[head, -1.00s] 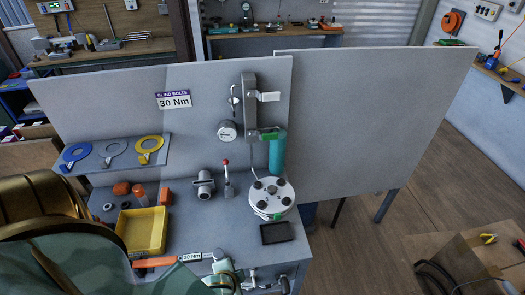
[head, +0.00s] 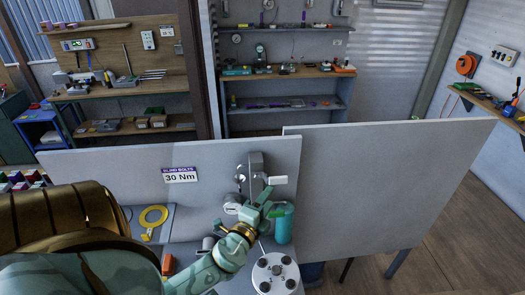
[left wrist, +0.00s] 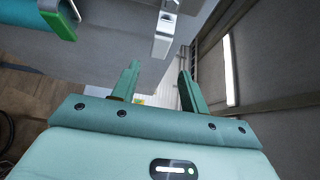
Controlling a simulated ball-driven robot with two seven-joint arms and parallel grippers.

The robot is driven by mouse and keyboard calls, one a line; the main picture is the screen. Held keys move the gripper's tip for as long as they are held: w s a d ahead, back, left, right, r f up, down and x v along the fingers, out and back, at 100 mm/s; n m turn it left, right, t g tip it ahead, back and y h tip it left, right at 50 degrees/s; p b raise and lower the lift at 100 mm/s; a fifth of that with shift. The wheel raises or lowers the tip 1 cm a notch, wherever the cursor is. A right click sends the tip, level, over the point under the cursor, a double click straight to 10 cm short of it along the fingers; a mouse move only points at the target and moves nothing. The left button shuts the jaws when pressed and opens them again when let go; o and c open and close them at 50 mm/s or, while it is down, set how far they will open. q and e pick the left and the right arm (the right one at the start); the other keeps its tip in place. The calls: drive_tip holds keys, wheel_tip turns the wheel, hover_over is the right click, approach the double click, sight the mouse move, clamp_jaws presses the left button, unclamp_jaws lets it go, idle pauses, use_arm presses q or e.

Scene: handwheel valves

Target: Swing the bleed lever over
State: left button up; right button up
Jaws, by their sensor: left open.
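A grey valve body (head: 256,165) stands on the upright panel, with a pale lever (head: 278,180) sticking out to its right. Below it is a green-ended lever (head: 277,211), close to a teal cylinder (head: 284,226). I cannot tell which is the bleed lever. My left gripper (head: 268,202) is open and empty, just below the pale lever and beside the green-ended one. In the left wrist view, the pale lever (left wrist: 163,38) lies ahead of and between the fingers (left wrist: 160,70), apart from them. The green-ended lever (left wrist: 58,22) is at upper left. My right gripper is out of view.
A round flange with black knobs (head: 275,273) sits on the bench below. A gauge (head: 234,203) is on the panel left of my gripper. A yellow ring (head: 153,218) lies on the left shelf. The panel's right part (head: 390,180) is bare.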

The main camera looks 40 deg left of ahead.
sight(280, 182)
use_arm(q)
drive_tip(key=p+x, duration=0.1)
drive_tip(key=x, duration=0.7)
drive_tip(key=shift+a+f, duration=0.1)
drive_tip(key=shift+f, duration=0.05)
drive_tip(key=shift+c, duration=0.4)
drive_tip(key=c, duration=0.7)
